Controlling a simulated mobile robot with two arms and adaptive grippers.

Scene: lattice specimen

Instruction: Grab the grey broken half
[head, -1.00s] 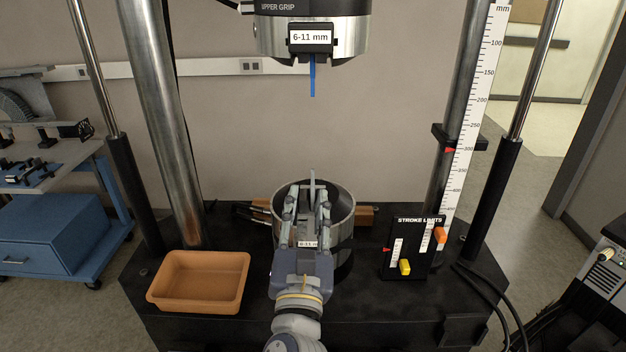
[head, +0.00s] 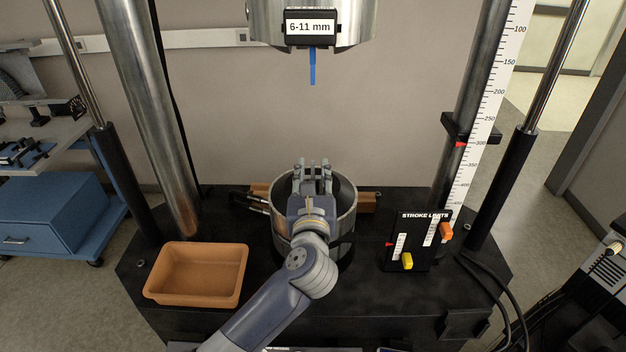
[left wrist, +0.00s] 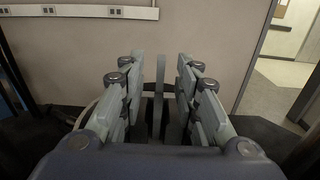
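The grey broken half (left wrist: 160,88) stands upright as a thin strip between the fingers of my left gripper (left wrist: 159,86) in the left wrist view. Gaps show on both sides of it, so the fingers are open around it and apart from it. In the head view my left gripper (head: 312,172) is over the round metal lower grip (head: 345,222), and the gripper and arm hide most of the grey half and the grip's middle. A blue half (head: 312,68) hangs from the upper grip (head: 265,22). My right gripper is not in view.
An orange-brown tray (head: 237,292) sits empty at the left of the black base. A stroke limits panel (head: 422,240) with yellow and orange markers stands at the right. Metal columns (head: 150,120) and a ruler (head: 497,100) flank the grips.

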